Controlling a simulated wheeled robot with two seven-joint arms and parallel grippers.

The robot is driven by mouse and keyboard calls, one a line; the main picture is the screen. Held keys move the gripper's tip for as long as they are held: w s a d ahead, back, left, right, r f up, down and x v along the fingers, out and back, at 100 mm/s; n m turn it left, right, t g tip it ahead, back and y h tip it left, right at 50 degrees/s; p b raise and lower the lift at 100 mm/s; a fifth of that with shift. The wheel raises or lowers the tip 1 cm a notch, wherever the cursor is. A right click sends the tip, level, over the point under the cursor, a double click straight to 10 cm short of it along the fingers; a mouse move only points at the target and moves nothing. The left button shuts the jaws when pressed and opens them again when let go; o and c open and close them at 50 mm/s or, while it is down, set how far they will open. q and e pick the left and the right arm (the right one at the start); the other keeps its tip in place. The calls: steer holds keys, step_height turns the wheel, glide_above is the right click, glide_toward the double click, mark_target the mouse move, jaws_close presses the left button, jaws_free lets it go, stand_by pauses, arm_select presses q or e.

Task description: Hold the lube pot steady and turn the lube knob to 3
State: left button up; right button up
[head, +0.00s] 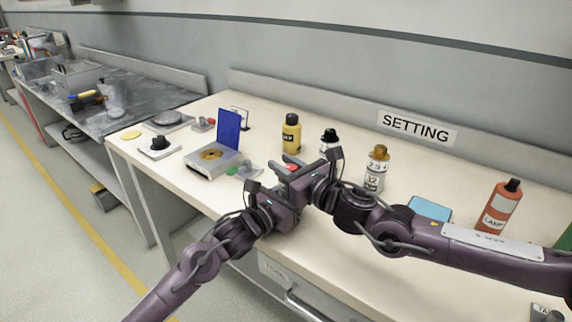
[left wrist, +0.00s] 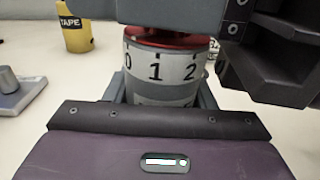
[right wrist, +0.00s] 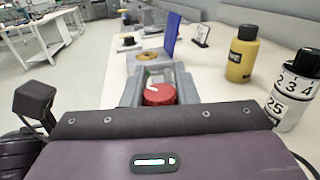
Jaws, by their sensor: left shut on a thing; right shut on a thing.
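The lube pot is a grey cylinder with a white scale band (left wrist: 158,72) reading 0, 1, 2 in the left wrist view, with 1 nearest the middle. Its red lube knob (right wrist: 159,96) has a white mark on top in the right wrist view, and a bit of red (head: 291,167) shows in the head view. My left gripper (left wrist: 160,98) is shut around the pot's body, a finger on each side.
A yellow tape bottle (head: 291,134), a black-capped bottle (head: 328,141) and a numbered bottle (head: 376,170) stand behind. A grey box with a blue lid (head: 229,130) is at left. A blue pad (head: 430,208) and an orange bottle (head: 500,206) are at right.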

steer(key=n+g+y, duration=0.4)
steer(key=g, duration=0.1)
steer(key=shift+s+a+g, duration=0.1)
steer(key=shift+s+g, duration=0.1)
steer(key=shift+g, duration=0.1)
steer(key=n+g, duration=0.1)
steer(key=n+g+y, duration=0.1)
steer(key=g, duration=0.1)
steer(key=n+g, duration=0.2)
steer(key=shift+s+a+y, duration=0.2)
steer(key=shift+s+y, duration=0.1)
steer(key=shift+y, duration=0.1)
steer(key=n+g, duration=0.1)
steer(key=g, duration=0.1)
steer(key=n+g, duration=0.2)
steer(key=g, duration=0.1)
steer(key=s+n+g, duration=0.1)
steer(key=g, duration=0.1)
steer(key=shift+n+g, duration=0.4)
steer(key=shift+s+n+g+h, duration=0.1)
steer(key=shift+n+g+h, duration=0.55)
steer(key=shift+g, duration=0.35)
steer(key=shift+s+d+n+g, duration=0.1)
steer(key=shift+n+g, duration=0.15)
steer(key=shift+g, duration=0.05)
steer(key=o, duration=1)
steer(key=shift+r, duration=0.1)
step_height(320, 180, up, 10)
steer(key=shift+f, duration=0.15)
